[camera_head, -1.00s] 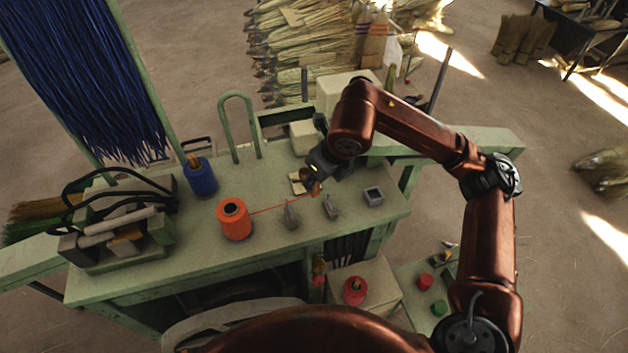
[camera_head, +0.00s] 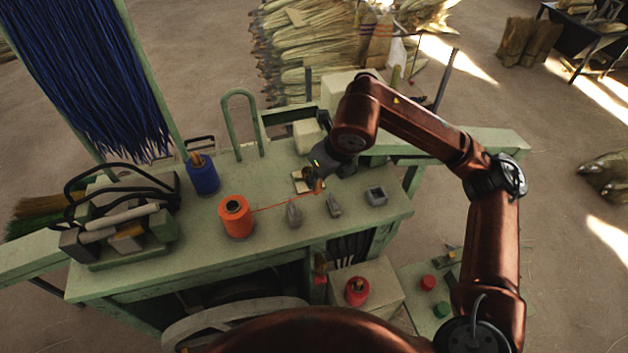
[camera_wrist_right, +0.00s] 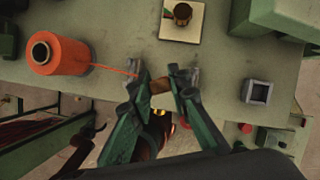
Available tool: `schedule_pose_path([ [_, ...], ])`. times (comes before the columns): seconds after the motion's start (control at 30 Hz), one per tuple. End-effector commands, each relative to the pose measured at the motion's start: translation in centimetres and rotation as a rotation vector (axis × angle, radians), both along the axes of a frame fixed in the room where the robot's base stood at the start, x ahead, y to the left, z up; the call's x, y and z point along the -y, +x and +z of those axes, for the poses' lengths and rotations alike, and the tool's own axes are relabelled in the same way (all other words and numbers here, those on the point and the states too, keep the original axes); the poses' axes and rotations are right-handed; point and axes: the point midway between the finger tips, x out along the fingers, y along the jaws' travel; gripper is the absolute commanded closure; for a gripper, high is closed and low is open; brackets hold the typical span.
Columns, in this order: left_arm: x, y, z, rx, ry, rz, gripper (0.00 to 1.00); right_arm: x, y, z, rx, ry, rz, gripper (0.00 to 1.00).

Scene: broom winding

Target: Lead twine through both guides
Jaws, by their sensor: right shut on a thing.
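An orange twine spool (camera_head: 236,218) stands on the green bench; it also shows in the wrist view (camera_wrist_right: 57,57). Thin red-orange twine (camera_head: 272,206) runs taut from it to my right gripper (camera_head: 317,180). The gripper is shut on a small brown piece (camera_wrist_right: 160,87) at the twine's end, above the bench on the far side of the guides. Two small grey guides stand side by side, the left guide (camera_head: 293,215) and the right guide (camera_head: 333,206). The twine passes behind the left guide in the head view; I cannot tell whether it is in either slot. My left gripper is out of view.
A square grey holder (camera_head: 376,195) sits right of the guides. A cream plate (camera_wrist_right: 168,31) with a brown peg lies beyond them. A blue spool (camera_head: 202,176), a green hoop (camera_head: 241,122) and a tool rack (camera_head: 122,222) stand at left and back.

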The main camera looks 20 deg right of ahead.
Motion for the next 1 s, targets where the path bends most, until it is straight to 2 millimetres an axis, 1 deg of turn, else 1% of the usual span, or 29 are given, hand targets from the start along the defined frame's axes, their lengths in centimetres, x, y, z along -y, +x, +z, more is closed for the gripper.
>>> schedule_pose_path([
  [0.27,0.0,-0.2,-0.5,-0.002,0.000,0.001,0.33,0.0,0.0,-0.5,0.000,0.000,0.000,0.98],
  [0.9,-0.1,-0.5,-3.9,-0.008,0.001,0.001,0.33,0.0,0.0,-4.2,0.000,0.000,0.000,0.98],
  [1.0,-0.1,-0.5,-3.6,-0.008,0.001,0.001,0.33,0.0,0.0,-3.7,0.001,0.000,0.000,0.98],
])
